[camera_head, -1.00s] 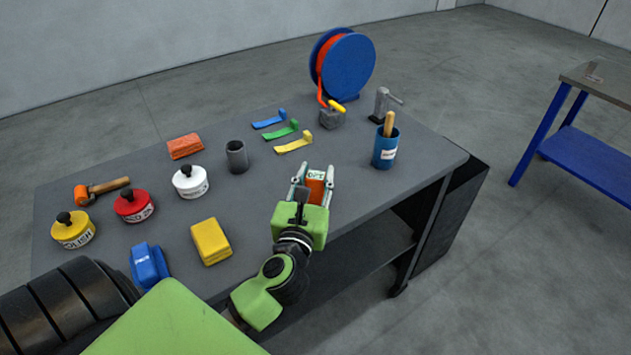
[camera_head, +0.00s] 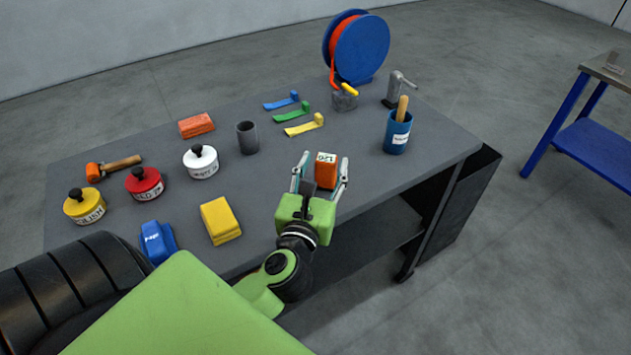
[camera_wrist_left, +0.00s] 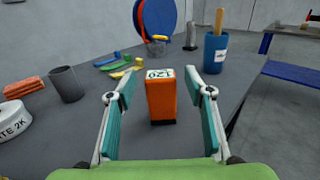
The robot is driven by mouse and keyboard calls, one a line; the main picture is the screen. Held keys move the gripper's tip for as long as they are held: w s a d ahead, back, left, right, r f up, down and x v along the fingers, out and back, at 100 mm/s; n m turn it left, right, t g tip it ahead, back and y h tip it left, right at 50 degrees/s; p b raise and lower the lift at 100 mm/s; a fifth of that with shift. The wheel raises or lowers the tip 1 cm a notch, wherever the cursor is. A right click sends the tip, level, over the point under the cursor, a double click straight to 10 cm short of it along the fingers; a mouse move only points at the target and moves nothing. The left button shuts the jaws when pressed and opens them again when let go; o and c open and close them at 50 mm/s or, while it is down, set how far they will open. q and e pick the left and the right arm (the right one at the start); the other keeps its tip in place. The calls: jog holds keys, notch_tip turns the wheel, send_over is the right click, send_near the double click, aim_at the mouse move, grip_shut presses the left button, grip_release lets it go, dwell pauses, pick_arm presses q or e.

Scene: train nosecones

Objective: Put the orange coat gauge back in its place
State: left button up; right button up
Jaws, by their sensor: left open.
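The orange coat gauge (camera_head: 326,172) stands upright on the grey table near its front edge, with a white label on top. In the left wrist view the gauge (camera_wrist_left: 160,97) is centred between my fingers and shows a dark base. My left gripper (camera_head: 318,174) is open, with one finger on each side of the gauge. In the left wrist view the fingers of my left gripper (camera_wrist_left: 160,100) have visible gaps to the gauge on both sides. My right gripper is not in view.
A grey cup (camera_head: 248,138) stands left of the gauge. Blue, green and yellow (camera_head: 304,126) strips lie behind it. A blue cup (camera_head: 397,135) with a wooden handle stands to the right. Lidded tins (camera_head: 201,162), a yellow block (camera_head: 220,220) and an orange block (camera_head: 196,125) are further left.

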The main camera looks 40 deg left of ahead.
pick_arm(q)
jog(key=b+v, duration=0.2)
jog(key=v, duration=0.6)
jog(key=shift+f, duration=0.15)
jog(key=shift+s+d, duration=0.25)
jog(key=shift+s, duration=0.25)
